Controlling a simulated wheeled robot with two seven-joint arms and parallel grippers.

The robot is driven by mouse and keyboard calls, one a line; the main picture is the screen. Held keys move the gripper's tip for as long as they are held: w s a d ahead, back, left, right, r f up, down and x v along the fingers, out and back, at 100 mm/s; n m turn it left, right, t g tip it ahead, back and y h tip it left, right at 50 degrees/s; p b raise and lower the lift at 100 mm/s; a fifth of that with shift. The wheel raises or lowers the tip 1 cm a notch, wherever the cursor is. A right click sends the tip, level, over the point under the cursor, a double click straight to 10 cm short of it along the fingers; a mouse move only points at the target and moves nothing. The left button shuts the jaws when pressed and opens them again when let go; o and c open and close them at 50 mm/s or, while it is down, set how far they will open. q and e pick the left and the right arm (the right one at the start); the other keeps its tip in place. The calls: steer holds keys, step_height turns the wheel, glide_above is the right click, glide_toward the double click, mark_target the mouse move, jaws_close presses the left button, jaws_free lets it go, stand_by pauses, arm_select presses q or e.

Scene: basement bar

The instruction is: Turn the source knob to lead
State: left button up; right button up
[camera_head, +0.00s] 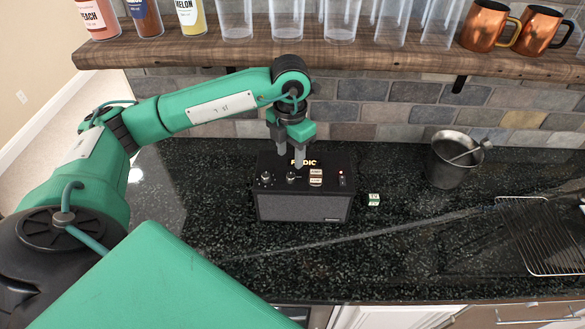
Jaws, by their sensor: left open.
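A black amplifier-like box (303,207) with gold lettering on its back edge stands on the counter. Its top panel has a left knob (267,177), a second knob (291,177), two small pale labels (316,177) and a small red light or switch at the right. The labels are too small to read, so I cannot tell which knob is the source knob. My left gripper (291,160) points down over the back of the panel, open, with its fingertips just behind the second knob. I cannot tell whether they touch it. My right gripper is out of view.
A wooden shelf (330,52) with bottles, clear glasses and copper mugs (487,25) hangs above the box. A small pale cube (374,199) lies right of the box. A metal bucket (450,165) and a wire rack (540,235) are further right. The counter in front is clear.

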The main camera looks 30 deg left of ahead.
mark_target(290, 176)
arm_select(q)
step_height(290, 176, down, 6)
steer(key=p, duration=0.2)
steer(key=shift+r+p, duration=0.1)
steer(key=shift+p, duration=0.2)
steer(key=shift+f, duration=0.55)
jaws_close()
steer(key=shift+f+m+b, duration=0.15)
steer(key=shift+m+b, duration=0.25)
steer(key=shift+b, duration=0.3)
steer(key=m+b, duration=0.8)
steer(key=b, duration=0.5)
steer(key=shift+f+m, duration=0.1)
steer(key=shift+m, duration=0.3)
steer(key=shift+r+m+b, duration=0.25)
steer(key=shift+m+b, duration=0.95)
steer(key=shift+b, duration=0.2)
jaws_free()
